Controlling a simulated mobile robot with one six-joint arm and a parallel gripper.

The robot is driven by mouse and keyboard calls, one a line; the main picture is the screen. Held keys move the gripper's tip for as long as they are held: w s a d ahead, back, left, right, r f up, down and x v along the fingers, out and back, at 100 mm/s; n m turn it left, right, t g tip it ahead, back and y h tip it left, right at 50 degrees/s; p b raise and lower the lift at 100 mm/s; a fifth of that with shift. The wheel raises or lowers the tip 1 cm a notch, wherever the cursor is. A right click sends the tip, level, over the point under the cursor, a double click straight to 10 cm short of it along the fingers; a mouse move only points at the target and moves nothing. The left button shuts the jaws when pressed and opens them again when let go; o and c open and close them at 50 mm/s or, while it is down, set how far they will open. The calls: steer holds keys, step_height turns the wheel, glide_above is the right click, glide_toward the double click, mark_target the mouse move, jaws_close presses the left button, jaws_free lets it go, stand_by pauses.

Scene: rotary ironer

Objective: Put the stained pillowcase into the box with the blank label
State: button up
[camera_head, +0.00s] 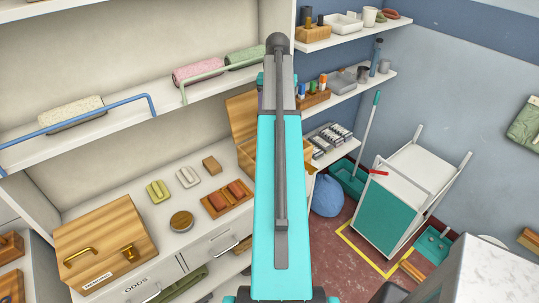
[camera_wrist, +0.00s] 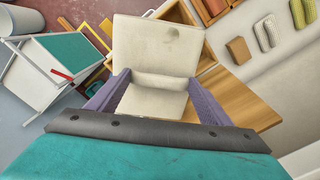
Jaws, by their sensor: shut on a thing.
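The stained pillowcase (camera_wrist: 158,55) is a folded off-white cloth with a grey spot near its far edge. In the wrist view my gripper (camera_wrist: 158,86) has its two purple fingers on either side of it and is shut on it. A wooden box with its lid raised (camera_head: 241,112) stands on the counter, partly behind my arm in the head view. In the wrist view its wooden parts (camera_wrist: 255,105) show below and beside the pillowcase. Its label is hidden. A closed wooden box (camera_head: 105,243) with a brass handle and a written label stands at the left.
A tray with reddish blocks (camera_head: 227,198), a round tin (camera_head: 181,221) and small blocks lie on the counter. Shelves with rolled towels (camera_head: 198,71) run above. A white and teal cart (camera_head: 403,190) and a blue bag (camera_head: 327,196) stand on the floor at right.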

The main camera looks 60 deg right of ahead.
steer(key=shift+s, duration=0.15)
steer(key=shift+f, duration=0.15)
steer(key=shift+f, duration=2.8)
steer(key=o, duration=1.2)
